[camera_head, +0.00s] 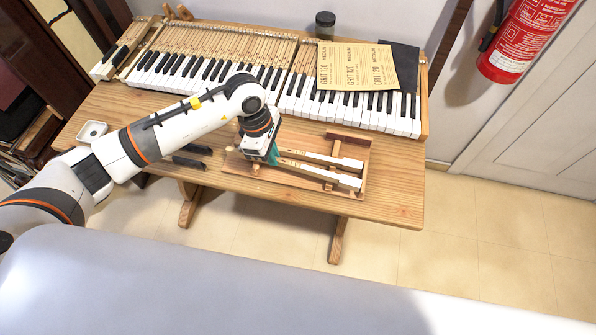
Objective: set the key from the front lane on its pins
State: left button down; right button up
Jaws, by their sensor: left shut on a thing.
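Two white-ended wooden keys lie side by side on a small wooden rack (331,184) on the bench: a rear key (325,157) and a front key (325,175). My left gripper (271,157), with teal fingers, reaches down at the left ends of these keys. It is shut, seemingly on the front key; the fingers and wrist hide the exact contact. The keyboard (215,68) runs along the back of the bench, with rows of white and black keys. A narrow gap (141,50) shows near its left end; pins are too small to make out. My right gripper is out of view.
Sandpaper sheets (357,66) and a dark sheet (402,62) lie over the keyboard's right part. A dark jar (325,25) stands behind. Dark pieces (190,160) and a white dish (92,131) lie left on the wooden bench (395,185). The bench's front right is clear.

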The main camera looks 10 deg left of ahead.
pick_arm(q)
jog(key=shift+r+p, duration=1.3)
jog(key=shift+r, duration=1.3)
